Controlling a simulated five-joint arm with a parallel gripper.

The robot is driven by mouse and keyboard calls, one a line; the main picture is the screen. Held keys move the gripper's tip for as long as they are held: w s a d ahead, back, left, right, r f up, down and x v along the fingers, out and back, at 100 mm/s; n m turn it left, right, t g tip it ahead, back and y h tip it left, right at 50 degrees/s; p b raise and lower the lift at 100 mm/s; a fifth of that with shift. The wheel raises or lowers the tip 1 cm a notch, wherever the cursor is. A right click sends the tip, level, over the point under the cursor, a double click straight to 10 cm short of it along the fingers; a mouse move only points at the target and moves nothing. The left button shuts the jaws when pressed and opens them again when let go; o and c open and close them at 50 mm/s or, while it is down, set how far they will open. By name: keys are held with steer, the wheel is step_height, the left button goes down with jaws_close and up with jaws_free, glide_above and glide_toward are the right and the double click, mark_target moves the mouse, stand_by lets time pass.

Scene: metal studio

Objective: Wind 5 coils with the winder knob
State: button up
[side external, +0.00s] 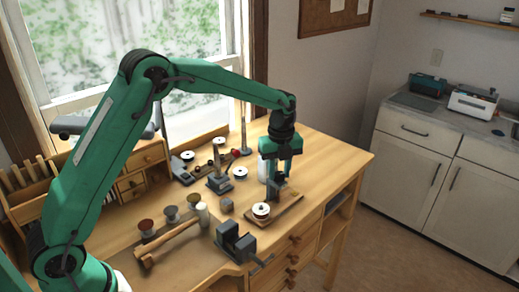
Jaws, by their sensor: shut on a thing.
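The winder sits on a flat wooden board (288,209) near the front right of the bench. A pale spool (261,210) stands on the board's left part. My gripper (274,196) points straight down over the board, just behind and right of the spool. Its fingers are shut on the winder knob, which is mostly hidden between them. The wire and the number of coils are too small to make out.
A wooden hammer (170,240), several small spools (171,213) and a dark vise (235,243) lie left of the winder. A small grey block (226,205) is close by. More tools and a white spool (240,173) stand behind. The bench's right end (345,160) is clear.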

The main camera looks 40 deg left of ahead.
mark_target(279, 174)
steer(key=o, duration=1)
steer(key=shift+r, duration=0.1)
steer(key=shift+r, duration=3.85)
